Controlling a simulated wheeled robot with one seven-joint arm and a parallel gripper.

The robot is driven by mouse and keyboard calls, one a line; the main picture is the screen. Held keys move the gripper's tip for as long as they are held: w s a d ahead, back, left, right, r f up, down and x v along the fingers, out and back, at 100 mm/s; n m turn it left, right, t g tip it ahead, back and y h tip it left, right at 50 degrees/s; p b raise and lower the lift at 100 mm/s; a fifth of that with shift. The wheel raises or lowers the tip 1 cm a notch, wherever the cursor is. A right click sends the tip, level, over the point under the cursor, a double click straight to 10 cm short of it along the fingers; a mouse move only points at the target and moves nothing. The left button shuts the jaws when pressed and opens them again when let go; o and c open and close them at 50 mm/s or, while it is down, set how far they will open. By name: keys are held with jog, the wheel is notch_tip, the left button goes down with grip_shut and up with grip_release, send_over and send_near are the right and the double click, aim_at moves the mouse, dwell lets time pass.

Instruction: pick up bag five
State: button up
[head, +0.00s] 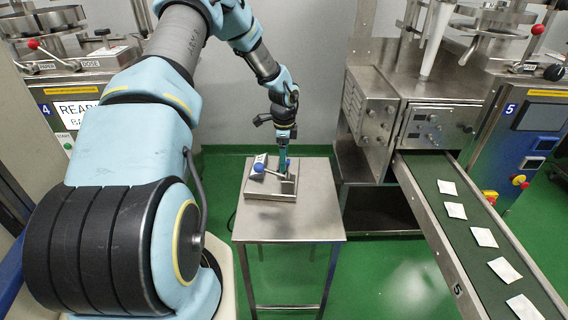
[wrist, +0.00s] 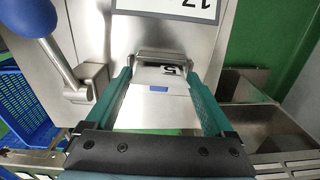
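A small white bag (wrist: 150,78) with a dark printed mark that looks like a 5 sits at a steel slot or holder (wrist: 143,55) in the wrist view. My gripper (wrist: 160,75) has its two teal fingers spread, one on each side of the bag, with gaps between the bag and the fingers. In the head view my gripper (head: 283,170) points down over the steel device (head: 262,190) on the small table (head: 300,223). The bag cannot be made out there.
The device has a lever with a blue knob (wrist: 34,17) and a numbered plate (wrist: 180,8). A conveyor (head: 440,205) marked 5 carries several white bags on the right. A blue crate (wrist: 25,95) shows at the left of the wrist view. The front half of the table is clear.

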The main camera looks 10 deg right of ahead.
jog(key=c, duration=1)
